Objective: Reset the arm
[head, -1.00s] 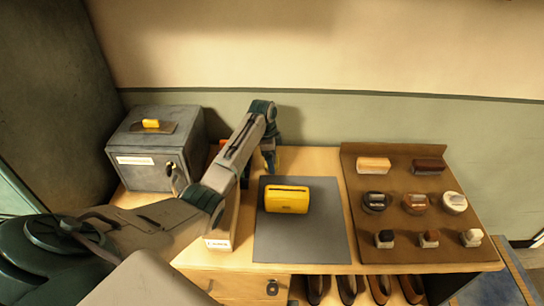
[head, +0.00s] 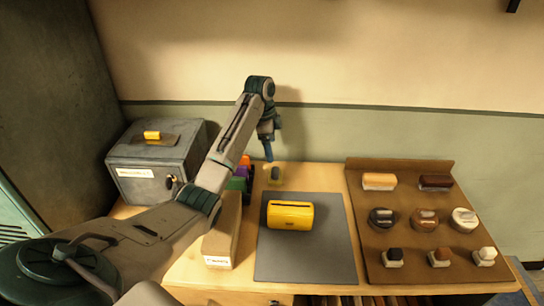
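My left arm comes in from the left and reaches over the table. Its gripper (head: 268,150) points down above the back of the table, behind the grey mat (head: 305,262). The gripper is small and seen from the side, so I cannot tell whether its fingers are open or shut. Nothing is seen hanging from it. My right gripper is not in view.
A yellow box-like thing (head: 290,215) sits on the mat. A grey lidded box (head: 150,185) stands at the left. A labelled long box (head: 221,243) is beside the mat. A brown board (head: 380,265) with brushes and tins is right.

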